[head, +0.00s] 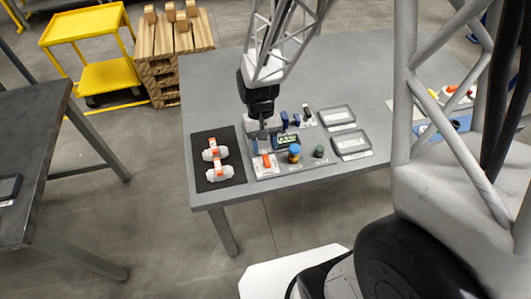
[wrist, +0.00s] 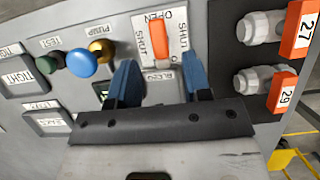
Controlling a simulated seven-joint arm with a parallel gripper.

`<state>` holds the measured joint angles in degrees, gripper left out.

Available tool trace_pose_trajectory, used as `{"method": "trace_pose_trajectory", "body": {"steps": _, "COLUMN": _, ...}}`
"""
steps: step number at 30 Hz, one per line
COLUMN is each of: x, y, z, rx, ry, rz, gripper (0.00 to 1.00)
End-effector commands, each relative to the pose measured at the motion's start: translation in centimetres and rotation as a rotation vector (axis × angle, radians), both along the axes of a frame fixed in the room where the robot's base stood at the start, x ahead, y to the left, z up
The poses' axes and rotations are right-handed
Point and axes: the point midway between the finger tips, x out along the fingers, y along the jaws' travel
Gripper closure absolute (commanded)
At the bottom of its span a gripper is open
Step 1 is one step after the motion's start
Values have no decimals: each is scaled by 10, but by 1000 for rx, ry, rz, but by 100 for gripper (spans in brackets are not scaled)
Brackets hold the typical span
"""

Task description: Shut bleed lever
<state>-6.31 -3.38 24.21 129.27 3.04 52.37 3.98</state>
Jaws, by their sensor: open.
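The bleed lever (wrist: 160,30) has an orange handle on a white plate lettered OPEN and SHUT. In the wrist view it stands at top centre, with its handle near the OPEN lettering; I cannot tell its exact angle. In the head view the orange lever (head: 267,160) is at the front left of the panel. My gripper (wrist: 159,65) is open, its two blue fingers apart with nothing between them. The lever lies beyond the fingertips in the wrist view. In the head view my gripper (head: 262,142) is just behind the lever, over the panel; any contact is unclear.
A blue pump knob (wrist: 82,62) and a green test knob (wrist: 50,63) stand beside the lever. Two white valves with orange tags, 27 (wrist: 265,27) and 29 (wrist: 262,80), lie on a black mat (head: 201,184). Labelled trays (head: 352,143) sit on the other side.

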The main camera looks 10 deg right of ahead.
Motion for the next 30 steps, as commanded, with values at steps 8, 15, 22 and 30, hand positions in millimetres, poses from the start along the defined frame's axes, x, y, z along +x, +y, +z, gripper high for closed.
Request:
{"method": "trace_pose_trajectory", "body": {"steps": 8, "x": -11, "y": 0, "z": -26, "rx": 0, "ry": 1, "rz": 0, "gripper": 55}}
{"method": "trace_pose_trajectory", "body": {"steps": 15, "x": -14, "y": 0, "z": -33, "rx": 0, "ry": -1, "rz": 0, "gripper": 55}}
{"method": "trace_pose_trajectory", "body": {"steps": 22, "x": -14, "y": 0, "z": -33, "rx": 0, "ry": -1, "rz": 0, "gripper": 58}}
{"method": "trace_pose_trajectory", "body": {"steps": 30, "x": -14, "y": 0, "z": -33, "rx": 0, "ry": -1, "rz": 0, "gripper": 100}}
